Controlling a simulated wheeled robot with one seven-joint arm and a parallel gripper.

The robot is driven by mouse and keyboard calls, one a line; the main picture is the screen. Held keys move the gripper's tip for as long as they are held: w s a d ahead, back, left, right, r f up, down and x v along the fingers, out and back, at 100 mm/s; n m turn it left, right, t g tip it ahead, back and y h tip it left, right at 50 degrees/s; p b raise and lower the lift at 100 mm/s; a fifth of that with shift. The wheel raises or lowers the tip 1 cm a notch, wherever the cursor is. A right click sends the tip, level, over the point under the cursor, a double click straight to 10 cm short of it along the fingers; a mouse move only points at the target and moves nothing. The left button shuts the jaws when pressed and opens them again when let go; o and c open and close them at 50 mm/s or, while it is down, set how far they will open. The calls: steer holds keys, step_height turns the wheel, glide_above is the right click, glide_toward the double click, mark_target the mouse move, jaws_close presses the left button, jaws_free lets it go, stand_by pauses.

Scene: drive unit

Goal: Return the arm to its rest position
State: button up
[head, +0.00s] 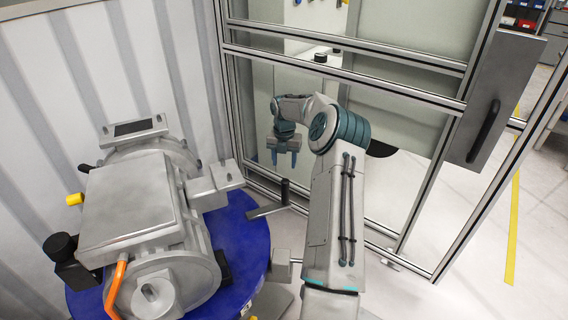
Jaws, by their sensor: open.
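My arm reaches up from the lower middle of the head view and bends over to the left. My gripper (284,160) hangs downward at its end, with two teal fingers spread apart. Nothing shows between the fingers. It is in front of the aluminium-framed panels, to the right of the grey drive unit (135,205) and apart from it. The drive unit stands on a round blue table (240,235).
An aluminium frame (340,75) with clear panels stands close behind my arm. A corrugated white wall (40,120) is at the left. Open floor (470,225) lies at the right.

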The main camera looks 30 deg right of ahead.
stand_by(0.3)
steer(key=s+a+r+m+h+p, duration=0.1)
steer(key=s+a+r+m, duration=0.45)
steer(key=a+r, duration=0.4)
steer(key=s+a+r+m+h+p, duration=0.1)
steer(key=s+a+r+m, duration=0.45)
steer(key=a+r, duration=0.4)
steer(key=s+a+r+m+t+y+p, duration=0.1)
steer(key=s+a+m, duration=0.5)
steer(key=s, duration=0.5)
steer(key=s+a+r+m+t+y+p, duration=0.1)
steer(key=s+a+m, duration=0.5)
steer(key=s+m, duration=0.4)
steer(key=shift+s+a+t, duration=0.2)
steer(key=shift+s+t, duration=0.2)
steer(key=shift+s, duration=0.6)
steer(key=shift+r, duration=0.1)
steer(key=c, duration=0.3)
steer(key=shift+d, duration=0.1)
